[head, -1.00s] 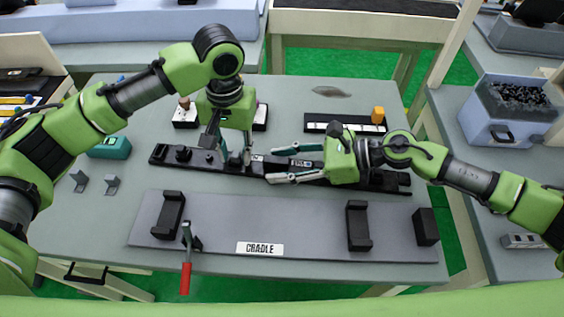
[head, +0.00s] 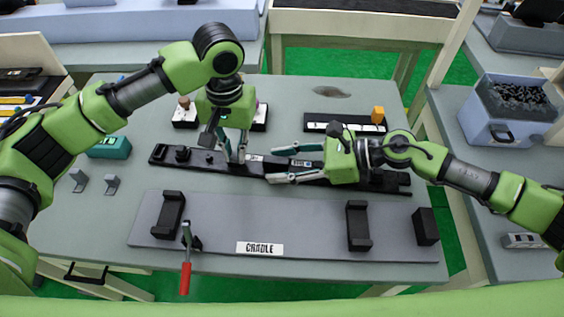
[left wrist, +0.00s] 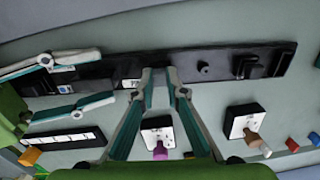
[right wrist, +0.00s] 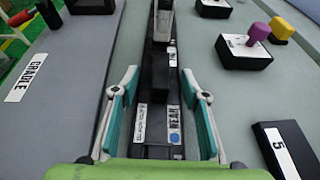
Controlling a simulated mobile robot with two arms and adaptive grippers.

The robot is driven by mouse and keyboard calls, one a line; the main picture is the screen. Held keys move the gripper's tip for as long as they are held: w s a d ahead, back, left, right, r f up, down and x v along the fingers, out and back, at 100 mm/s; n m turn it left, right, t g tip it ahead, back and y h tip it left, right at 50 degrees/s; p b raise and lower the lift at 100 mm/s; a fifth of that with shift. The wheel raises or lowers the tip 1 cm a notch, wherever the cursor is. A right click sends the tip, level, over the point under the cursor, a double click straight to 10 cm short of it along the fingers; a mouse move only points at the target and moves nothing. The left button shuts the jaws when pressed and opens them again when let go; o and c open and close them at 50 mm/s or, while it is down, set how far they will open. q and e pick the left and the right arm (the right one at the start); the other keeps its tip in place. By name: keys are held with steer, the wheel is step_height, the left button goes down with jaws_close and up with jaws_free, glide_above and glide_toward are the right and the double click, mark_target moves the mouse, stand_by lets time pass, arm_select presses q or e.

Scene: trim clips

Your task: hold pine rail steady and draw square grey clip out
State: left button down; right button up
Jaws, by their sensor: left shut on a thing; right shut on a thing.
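The rail (head: 205,161) lies across the middle of the table and looks black, with knobs, blocks and small labels on it. My left gripper (head: 237,160) points down at the rail's left half and is shut on a small grey piece, apparently the square grey clip (left wrist: 161,95), mostly hidden between the fingers. The clip appears still at the rail. My right gripper (head: 270,167) reaches in from the right, fingers on either side of the rail, shut on it. In the right wrist view the rail (right wrist: 158,75) runs between these fingers, past a "NEAR" label.
A grey cradle board (head: 310,220) with black uprights lies in front of the rail. A red-handled lever (head: 186,278) stands at its front edge. Small switch boxes and a teal box (head: 110,147) sit behind and left. A blue bin (head: 508,110) stands at right.

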arm_select(q)
steer(key=shift+r, duration=0.6)
arm_select(e)
steer(key=shift+f, duration=0.1)
arm_select(q)
steer(key=shift+r, duration=2.85)
arm_select(e)
steer(key=o, duration=1.4)
steer(key=shift+o, duration=0.2)
steer(key=shift+d, duration=0.1)
steer(key=v, duration=1.2)
arm_select(q)
steer(key=shift+r, duration=0.1)
